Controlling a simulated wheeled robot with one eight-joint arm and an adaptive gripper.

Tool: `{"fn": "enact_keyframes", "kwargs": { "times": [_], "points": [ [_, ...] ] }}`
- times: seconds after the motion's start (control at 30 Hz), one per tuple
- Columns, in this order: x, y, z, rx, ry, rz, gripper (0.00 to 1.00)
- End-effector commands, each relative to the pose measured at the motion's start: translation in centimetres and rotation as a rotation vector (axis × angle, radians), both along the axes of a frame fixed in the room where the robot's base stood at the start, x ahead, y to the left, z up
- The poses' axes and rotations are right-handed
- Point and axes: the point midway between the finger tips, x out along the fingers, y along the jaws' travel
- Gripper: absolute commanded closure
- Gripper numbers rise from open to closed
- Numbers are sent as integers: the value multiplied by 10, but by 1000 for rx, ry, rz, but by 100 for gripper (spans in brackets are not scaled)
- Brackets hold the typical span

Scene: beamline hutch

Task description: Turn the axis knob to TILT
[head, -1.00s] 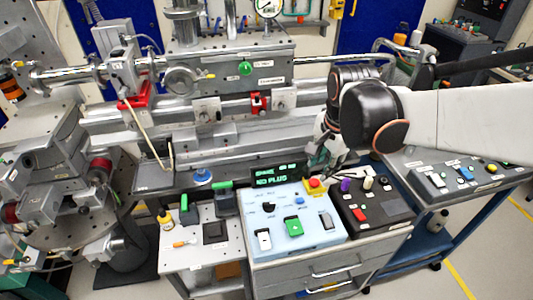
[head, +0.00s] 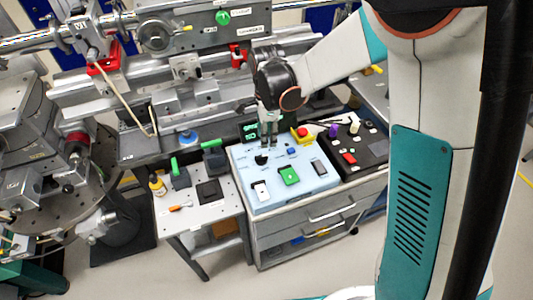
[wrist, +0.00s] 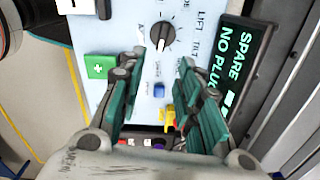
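The axis knob (head: 261,160) is a small black knob on the light blue control panel (head: 243,175). In the wrist view, the knob (wrist: 161,38) stands near the top centre with a white mark on it. LIFT and TILT labels are printed to its right. I cannot tell for sure which label the mark faces. My gripper (head: 268,143) is above the back of the panel, pointing down beside the knob. In the wrist view, my gripper (wrist: 162,58) is open and empty, with its teal fingers apart on either side of the view below the knob.
A display (wrist: 240,62) reading SPARE and NO PLUG stands behind the knob. A green switch (head: 289,176), a white switch (head: 260,190) and a red button (head: 303,132) are close by. A black panel (head: 372,150) lies to the right. The beamline rail rises behind.

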Motion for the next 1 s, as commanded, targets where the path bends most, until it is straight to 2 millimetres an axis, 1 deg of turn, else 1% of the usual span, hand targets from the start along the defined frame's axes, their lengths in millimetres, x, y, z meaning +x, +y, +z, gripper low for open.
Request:
{"fn": "enact_keyframes", "kwargs": {
  "times": [0.03,0.2,0.4,0.6,0.87,0.9,0.97,1.0],
  "points": [
    [0,0,-14,0,0,0,68],
    [0,0,-46,0,0,1,68],
    [0,0,-74,0,0,1,68],
    [0,0,-85,0,0,1,68],
    [0,0,-86,0,0,1,68],
    [0,0,-86,0,0,1,71],
    [0,0,-86,0,0,1,84],
    [0,0,-86,0,0,1,93]
  ]
}}
